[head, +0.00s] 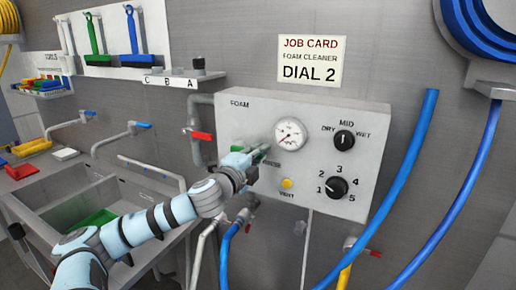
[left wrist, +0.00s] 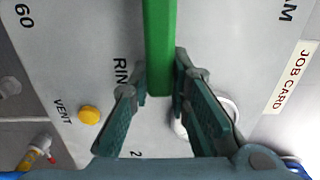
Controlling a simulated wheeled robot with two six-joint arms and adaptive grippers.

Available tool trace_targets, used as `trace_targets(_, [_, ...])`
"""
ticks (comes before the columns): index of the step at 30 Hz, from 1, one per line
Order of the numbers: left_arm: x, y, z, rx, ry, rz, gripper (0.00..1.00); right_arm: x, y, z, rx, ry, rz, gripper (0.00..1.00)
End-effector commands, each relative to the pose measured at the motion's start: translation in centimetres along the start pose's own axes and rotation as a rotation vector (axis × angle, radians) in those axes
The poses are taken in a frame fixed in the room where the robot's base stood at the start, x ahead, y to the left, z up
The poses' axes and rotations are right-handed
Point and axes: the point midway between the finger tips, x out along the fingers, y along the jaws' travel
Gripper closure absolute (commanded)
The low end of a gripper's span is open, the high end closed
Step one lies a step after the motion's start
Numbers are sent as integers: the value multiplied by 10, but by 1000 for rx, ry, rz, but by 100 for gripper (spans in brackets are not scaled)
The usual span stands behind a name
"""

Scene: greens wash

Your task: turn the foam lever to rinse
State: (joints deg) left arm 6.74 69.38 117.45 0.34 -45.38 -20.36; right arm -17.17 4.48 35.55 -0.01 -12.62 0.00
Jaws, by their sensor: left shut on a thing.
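The grey foam panel (head: 225,122) is on the wall in the middle of the head view. Its green foam lever (left wrist: 160,45) shows as a straight green bar in the left wrist view. My left gripper (head: 260,153) is at the lower left of the panel, below the FOAM label. In the left wrist view the fingers of my left gripper (left wrist: 162,75) are on both sides of the lever's end, shut on it. Letters reading RIN (left wrist: 122,71) show beside the lever. In the head view the gripper hides most of the lever. My right gripper is out of view.
A round gauge (head: 290,134) is just right of the gripper. A yellow vent button (head: 287,183), a dry-wet knob (head: 344,140) and a numbered dial (head: 337,187) are on the panel. A red-handled valve (head: 201,135) is to its left. Blue hoses (head: 411,150) hang right.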

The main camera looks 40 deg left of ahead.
Motion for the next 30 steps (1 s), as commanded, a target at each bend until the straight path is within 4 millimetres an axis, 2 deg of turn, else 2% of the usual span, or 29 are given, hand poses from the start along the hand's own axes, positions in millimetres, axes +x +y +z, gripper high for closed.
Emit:
trace_targets(18, [0,4,0,43,0,2,100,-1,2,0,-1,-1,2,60])
trace_targets(19, [0,5,0,43,0,2,78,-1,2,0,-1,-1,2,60])
trace_targets(22, [0,4,0,42,0,2,62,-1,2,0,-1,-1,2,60])
trace_targets(30, [0,4,0,42,0,1,62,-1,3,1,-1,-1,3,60])
